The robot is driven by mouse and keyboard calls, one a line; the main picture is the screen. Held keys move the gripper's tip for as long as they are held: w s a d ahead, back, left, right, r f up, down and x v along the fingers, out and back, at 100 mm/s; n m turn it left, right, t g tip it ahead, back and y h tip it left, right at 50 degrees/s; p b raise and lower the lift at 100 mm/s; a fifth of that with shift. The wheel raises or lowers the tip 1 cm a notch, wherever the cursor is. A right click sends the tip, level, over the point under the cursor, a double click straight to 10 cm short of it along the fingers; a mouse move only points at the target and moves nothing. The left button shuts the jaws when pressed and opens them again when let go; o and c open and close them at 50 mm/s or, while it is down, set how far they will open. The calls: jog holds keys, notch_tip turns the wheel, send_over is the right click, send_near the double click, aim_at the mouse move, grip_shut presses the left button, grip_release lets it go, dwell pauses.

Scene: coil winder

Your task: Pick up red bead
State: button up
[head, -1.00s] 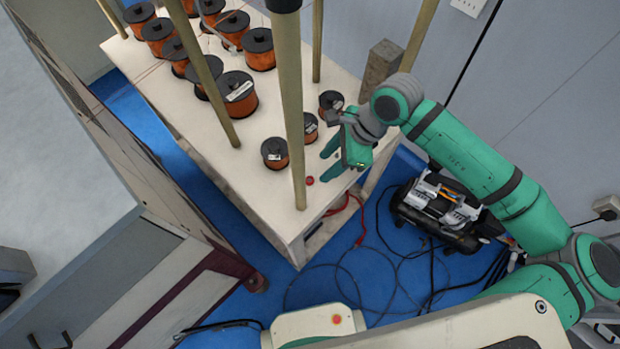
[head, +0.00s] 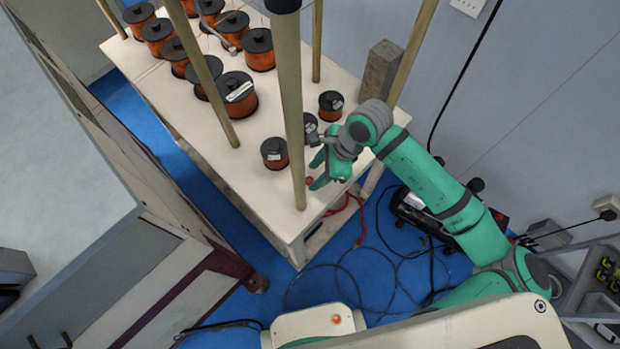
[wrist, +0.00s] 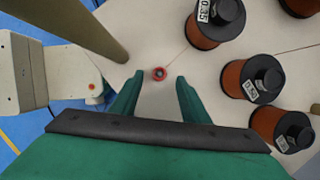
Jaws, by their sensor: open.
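The red bead (wrist: 159,73) is a small ring with a dark centre, lying on the white tabletop. In the head view the bead (head: 309,181) shows as a small red spot beside my fingers, near the table's front right edge. My gripper (wrist: 159,82) is open and empty. In the wrist view the bead lies between the lines of the two green fingers, at or just beyond their tips. In the head view my gripper (head: 315,174) is low over the table, next to the bead. I cannot tell the exact height of the fingertips.
A wooden post (head: 292,110) rises close left of the bead. Small copper spools (head: 274,153) stand near my gripper, and several larger spools (head: 237,95) stand farther back. A rough block (head: 379,70) stands at the right edge. The white tabletop (head: 255,215) is bare at the front corner.

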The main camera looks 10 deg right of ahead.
jog(key=shift+x, duration=1.15)
grip_shut()
jog(key=shift+s+r, duration=0.15)
jog(key=shift+r, duration=0.85)
jog(key=shift+v, duration=0.9)
jog(key=s+d, duration=0.3)
jog(key=d, duration=1.4)
jog(key=shift+s, duration=0.1)
